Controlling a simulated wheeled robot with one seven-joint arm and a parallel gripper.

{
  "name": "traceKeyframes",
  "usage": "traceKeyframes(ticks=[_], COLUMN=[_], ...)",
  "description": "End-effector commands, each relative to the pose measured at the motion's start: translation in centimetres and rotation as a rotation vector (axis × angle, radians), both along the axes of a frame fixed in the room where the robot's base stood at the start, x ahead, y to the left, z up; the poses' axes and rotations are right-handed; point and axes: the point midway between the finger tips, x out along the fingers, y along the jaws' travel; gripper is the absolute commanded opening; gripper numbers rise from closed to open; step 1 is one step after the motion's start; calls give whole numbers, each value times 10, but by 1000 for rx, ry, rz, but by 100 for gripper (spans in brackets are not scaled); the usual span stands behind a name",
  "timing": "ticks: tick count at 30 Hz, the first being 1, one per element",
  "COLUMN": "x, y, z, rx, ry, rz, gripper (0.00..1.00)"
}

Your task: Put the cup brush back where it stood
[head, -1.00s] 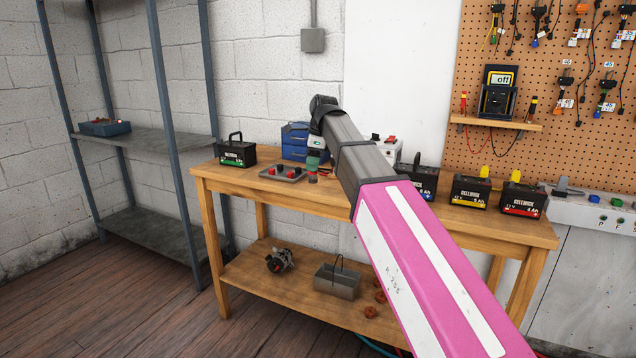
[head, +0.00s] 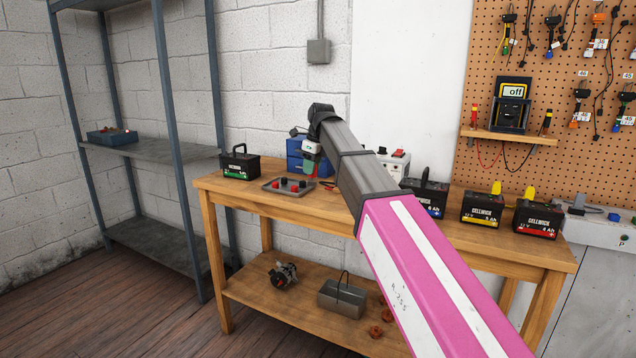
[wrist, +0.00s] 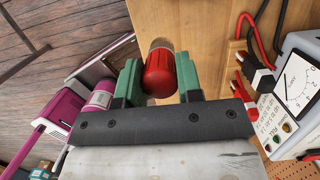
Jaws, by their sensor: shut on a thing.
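My gripper (wrist: 158,82) has green fingers shut on a red, rounded handle, which I take to be the cup brush (wrist: 160,72). A brownish end shows beyond the red part in the wrist view. In the head view my gripper (head: 311,163) is over the back left of the wooden workbench (head: 234,187), near the right end of a grey tray (head: 268,191).
The tray holds red and black pieces. A white gauge box (wrist: 301,85) with red and black clips is right of my gripper. Several batteries stand farther right. A metal shelf (head: 150,150) is at left.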

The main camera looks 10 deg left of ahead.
Motion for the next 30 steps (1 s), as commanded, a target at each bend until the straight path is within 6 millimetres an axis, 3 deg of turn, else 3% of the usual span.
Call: traceKeyframes(ticks=[3,7,11,20,30], x=[16,24,25,24,24], y=[-10,-15,-17,-17,-16], z=[-11,-17,-22,-58,-60], rx=[-1,0,0,0,0], ry=[1,0,0,1,1], rz=[-1,0,1,2,1], gripper=[14,14,14,14,14])
